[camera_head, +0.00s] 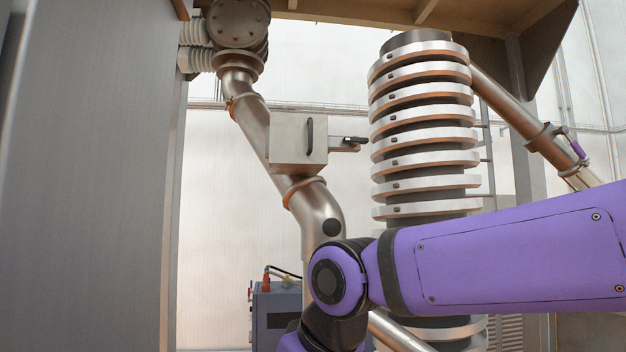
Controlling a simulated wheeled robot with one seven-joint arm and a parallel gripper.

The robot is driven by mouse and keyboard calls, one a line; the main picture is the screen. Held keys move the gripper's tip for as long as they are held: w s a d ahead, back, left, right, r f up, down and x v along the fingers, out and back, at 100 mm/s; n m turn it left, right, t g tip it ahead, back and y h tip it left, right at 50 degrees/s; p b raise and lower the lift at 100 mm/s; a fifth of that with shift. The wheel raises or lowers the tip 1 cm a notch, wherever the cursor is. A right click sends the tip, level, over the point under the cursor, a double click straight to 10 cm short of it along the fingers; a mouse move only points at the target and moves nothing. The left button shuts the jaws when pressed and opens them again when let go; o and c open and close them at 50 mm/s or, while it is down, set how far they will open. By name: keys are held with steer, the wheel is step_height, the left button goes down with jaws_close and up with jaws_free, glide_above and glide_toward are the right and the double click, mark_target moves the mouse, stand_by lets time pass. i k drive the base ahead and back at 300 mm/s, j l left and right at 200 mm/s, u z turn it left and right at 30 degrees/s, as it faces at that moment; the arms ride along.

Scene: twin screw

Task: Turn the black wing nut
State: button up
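A metal box (297,144) is fixed on the steel pipe in the upper middle. It has an upright black handle (310,136) on its face. A small black horizontal piece (355,140) sticks out on a bracket at its right side; it is too small to tell whether it is the wing nut. My purple arm crosses the lower right, and its lower links run out of the bottom edge. My gripper is not in view, so its opening and distance to these parts are hidden.
A column with stacked metal rings (424,120) stands right of the box, behind my arm. The steel pipe (320,208) bends down toward my arm's joint. A tall grey panel (90,180) fills the left. A dark blue unit (276,312) stands low behind.

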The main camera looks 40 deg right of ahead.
mark_target(353, 142)
steer(key=z, duration=1.15)
